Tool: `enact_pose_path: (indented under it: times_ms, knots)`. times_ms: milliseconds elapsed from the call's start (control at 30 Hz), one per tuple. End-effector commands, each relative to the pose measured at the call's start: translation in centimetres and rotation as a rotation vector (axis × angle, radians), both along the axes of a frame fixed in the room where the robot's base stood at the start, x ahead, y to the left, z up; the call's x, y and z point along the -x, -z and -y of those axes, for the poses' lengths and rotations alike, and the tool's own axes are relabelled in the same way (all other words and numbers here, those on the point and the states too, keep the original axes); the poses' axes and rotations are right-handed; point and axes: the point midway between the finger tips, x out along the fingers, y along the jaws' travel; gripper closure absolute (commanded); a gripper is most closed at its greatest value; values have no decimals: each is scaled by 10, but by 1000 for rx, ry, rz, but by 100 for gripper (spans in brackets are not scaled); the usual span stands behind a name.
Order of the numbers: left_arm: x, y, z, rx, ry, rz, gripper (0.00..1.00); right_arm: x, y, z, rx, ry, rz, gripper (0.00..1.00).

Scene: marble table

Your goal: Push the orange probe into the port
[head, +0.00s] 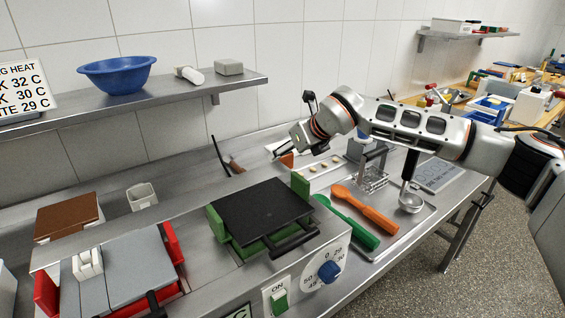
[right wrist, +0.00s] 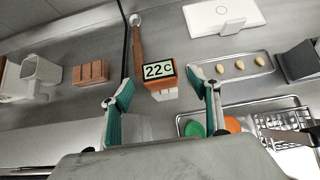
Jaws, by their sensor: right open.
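An orange-brown thermometer block with a "22 C" display (right wrist: 158,73) lies on the metal counter, with a pale part at its near edge. An orange-brown stick (right wrist: 137,42) runs from near it to a round metal end, with a black cable alongside; the stick also shows in the head view (head: 237,167). I cannot tell whether the stick and block are joined, and I cannot make out a port. My right gripper (right wrist: 162,87) is open and empty, its teal-padded fingers on either side of the display block; it also shows in the head view (head: 285,147). My left gripper is out of view.
A black-topped green press (head: 262,215) stands in front. A brown block (right wrist: 90,72) and a white cup (right wrist: 40,72) stand to the left.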

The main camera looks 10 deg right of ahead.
Motion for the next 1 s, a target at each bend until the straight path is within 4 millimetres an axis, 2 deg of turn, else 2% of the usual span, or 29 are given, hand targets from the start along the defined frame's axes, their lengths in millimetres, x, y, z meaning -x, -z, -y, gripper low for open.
enact_pose_path:
  times_ms: [100,233,567,633,733,767,1000]
  knots:
    - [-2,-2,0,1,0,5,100,-13,16,-7,0,0,-3,39]
    - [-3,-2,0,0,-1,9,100,-24,28,-11,-1,0,-2,39]
    - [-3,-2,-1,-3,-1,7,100,-29,32,-13,-1,-1,0,39]
    - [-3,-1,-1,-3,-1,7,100,-29,32,-13,-1,-1,0,52]
    - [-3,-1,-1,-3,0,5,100,-29,32,-13,-1,-1,0,78]
    - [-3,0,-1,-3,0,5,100,-29,32,-12,-1,-1,0,81]
    - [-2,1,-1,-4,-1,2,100,-29,32,-13,-1,-1,0,81]
